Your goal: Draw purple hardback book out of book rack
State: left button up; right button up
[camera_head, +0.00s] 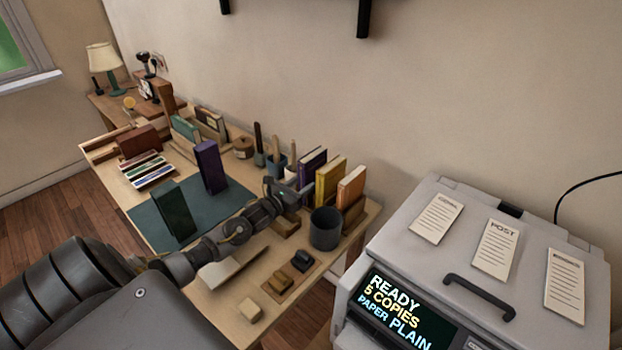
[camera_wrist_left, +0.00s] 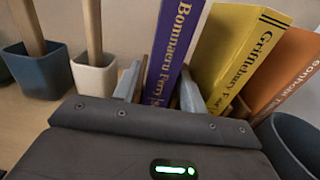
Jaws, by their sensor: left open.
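The purple hardback book (camera_head: 312,162) stands in the rack at the table's right end, left of a yellow book (camera_head: 330,178) and an orange book (camera_head: 351,186). In the left wrist view the purple book (camera_wrist_left: 174,48) shows its lettered spine, leaning slightly. My left gripper (camera_head: 284,191) is at the front of the rack. Its open fingers (camera_wrist_left: 160,82) appear on either side of the purple book's lower spine; contact cannot be told. The rack (camera_head: 352,213) is mostly hidden by books and my gripper. My right gripper is not in view.
A dark cup (camera_head: 326,229) stands right of my gripper. A white pot (camera_wrist_left: 95,74) and a blue pot (camera_wrist_left: 35,72) with handles stand to the left. Another purple book (camera_head: 210,166) and a dark green book (camera_head: 174,211) stand on the mat (camera_head: 143,223). A printer (camera_head: 450,265) is at right.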

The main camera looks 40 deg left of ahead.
pick_arm(q)
grip_shut()
jog(key=shift+r, duration=0.15)
jog(key=shift+r+p, duration=0.35)
jog(key=shift+r, duration=0.1)
